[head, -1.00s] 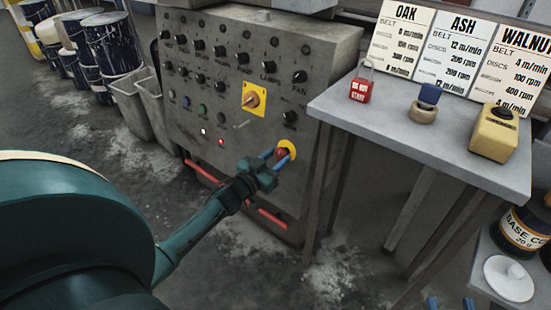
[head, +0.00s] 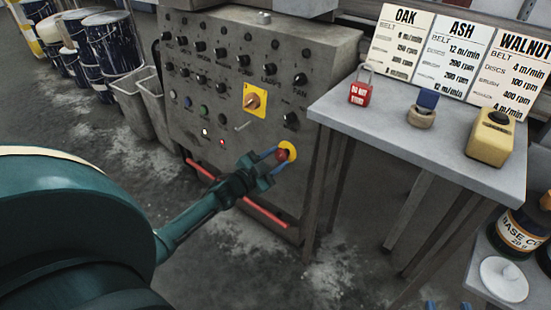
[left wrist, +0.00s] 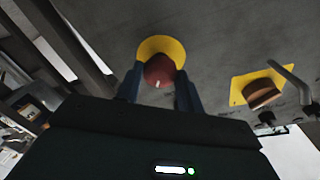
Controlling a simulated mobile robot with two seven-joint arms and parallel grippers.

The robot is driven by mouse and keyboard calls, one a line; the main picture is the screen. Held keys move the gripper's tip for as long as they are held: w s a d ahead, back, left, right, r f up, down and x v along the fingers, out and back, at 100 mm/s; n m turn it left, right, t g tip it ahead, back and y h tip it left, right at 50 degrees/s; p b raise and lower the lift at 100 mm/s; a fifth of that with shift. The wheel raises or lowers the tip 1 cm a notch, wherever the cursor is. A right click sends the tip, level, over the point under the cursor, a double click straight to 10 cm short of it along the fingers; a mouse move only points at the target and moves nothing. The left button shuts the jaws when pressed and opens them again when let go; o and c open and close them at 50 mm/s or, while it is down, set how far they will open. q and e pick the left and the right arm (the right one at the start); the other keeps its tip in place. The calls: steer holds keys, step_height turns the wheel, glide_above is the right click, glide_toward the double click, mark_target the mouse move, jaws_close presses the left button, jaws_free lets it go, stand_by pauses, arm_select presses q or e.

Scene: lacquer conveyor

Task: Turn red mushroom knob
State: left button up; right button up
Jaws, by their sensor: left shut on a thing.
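The red mushroom knob (head: 283,155) sits on a round yellow plate (head: 291,148) low on the right side of the grey control panel. In the left wrist view the knob (left wrist: 159,70) shows a small white mark on its lower face, with the yellow plate (left wrist: 157,44) behind it. My left gripper (head: 275,157) reaches the knob from the lower left. Its blue fingers lie on both sides of the knob and are shut on it. Only the blue fingertips of my right gripper (head: 443,306) show at the bottom edge, apart, with nothing seen between them.
The grey panel (head: 225,140) carries several black knobs, lamps and an orange-brown rotary switch (head: 254,101) on a yellow square. A red bar (head: 265,211) runs low in front. The grey table (head: 465,165) at right holds a red padlock, a blue-topped stamp and a yellow box.

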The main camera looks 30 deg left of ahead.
stand_by(0.3)
arm_select(q)
steer(key=o, duration=1)
arm_select(e)
steer(key=shift+w+r, duration=0.1)
steer(key=shift+w, duration=0.1)
arm_select(q)
steer(key=shift+s, duration=0.5)
steer(key=s+p, duration=0.1)
steer(key=s, duration=0.3)
steer(key=s+a+p, duration=0.1)
steer(key=s, duration=0.3)
steer(key=s+a+p, duration=0.1)
steer(key=s, duration=0.3)
steer(key=shift+a+r, duration=0.2)
steer(key=shift+r, duration=0.05)
arm_select(e)
steer(key=shift+s+d+m+g+h, duration=0.25)
steer(key=shift+m+g+h, duration=0.05)
steer(key=shift+g, duration=0.3)
steer(key=shift+s+d+m+g+h, duration=0.2)
steer(key=shift+s+m+g+h, duration=0.1)
steer(key=shift+g, duration=0.3)
steer(key=shift+w, duration=0.1)
